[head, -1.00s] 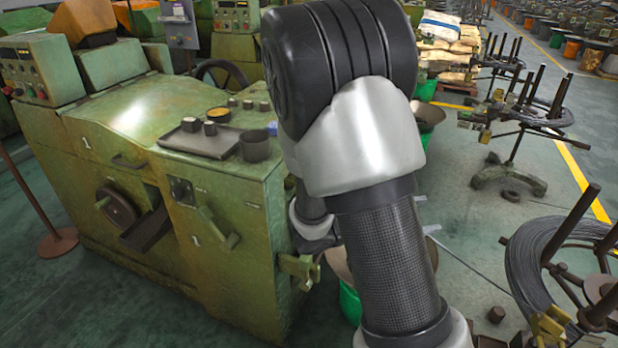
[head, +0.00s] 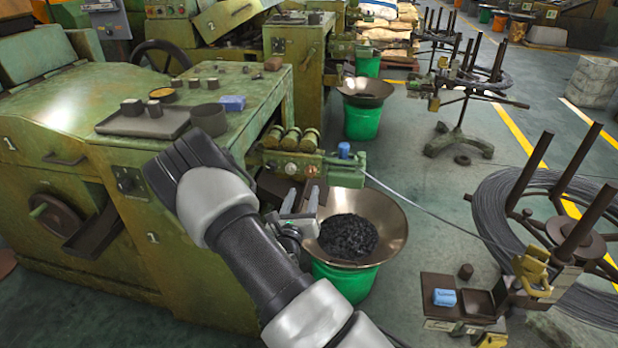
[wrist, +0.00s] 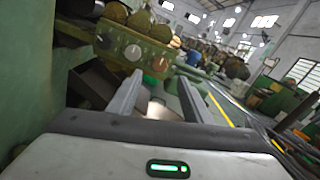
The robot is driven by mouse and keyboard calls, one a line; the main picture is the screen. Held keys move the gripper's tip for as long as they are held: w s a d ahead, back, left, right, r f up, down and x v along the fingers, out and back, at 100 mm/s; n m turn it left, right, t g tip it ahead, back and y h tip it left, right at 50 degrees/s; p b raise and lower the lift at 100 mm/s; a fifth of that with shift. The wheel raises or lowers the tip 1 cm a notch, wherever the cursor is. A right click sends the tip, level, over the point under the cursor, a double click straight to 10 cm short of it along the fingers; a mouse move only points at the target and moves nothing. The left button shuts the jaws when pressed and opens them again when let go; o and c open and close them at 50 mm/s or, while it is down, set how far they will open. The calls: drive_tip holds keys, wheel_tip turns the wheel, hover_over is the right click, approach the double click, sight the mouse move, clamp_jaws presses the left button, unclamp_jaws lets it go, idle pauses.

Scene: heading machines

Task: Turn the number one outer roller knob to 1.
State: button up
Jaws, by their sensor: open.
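The green machine marked 1 (head: 170,200) stands at the left in the head view. On its right side is a green roller block (head: 270,160) with several brassy rollers on top (head: 291,140). Its front face carries a pale round knob (head: 291,169) and a reddish one (head: 312,170). In the wrist view the pale knob (wrist: 133,52) and the red knob (wrist: 160,64) show beyond my fingers. I cannot tell which is the outer roller knob or read its setting. My gripper (head: 301,200) is open and empty, just in front of and below the knob face, apart from it.
A brass-coloured funnel pan (head: 395,222) with dark pieces sits on a green bucket (head: 345,284), close to the right of my gripper. A wire runs from the block to a wire coil stand (head: 510,235). Open floor (head: 410,185) lies between.

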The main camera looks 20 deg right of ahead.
sight(310, 172)
drive_tip(key=b+x, duration=0.1)
drive_tip(key=x, duration=0.9)
drive_tip(key=shift+w+d+b, duration=0.1)
drive_tip(key=shift+d+b, duration=0.05)
drive_tip(key=shift+b, duration=0.2)
drive_tip(key=c, duration=1.1)
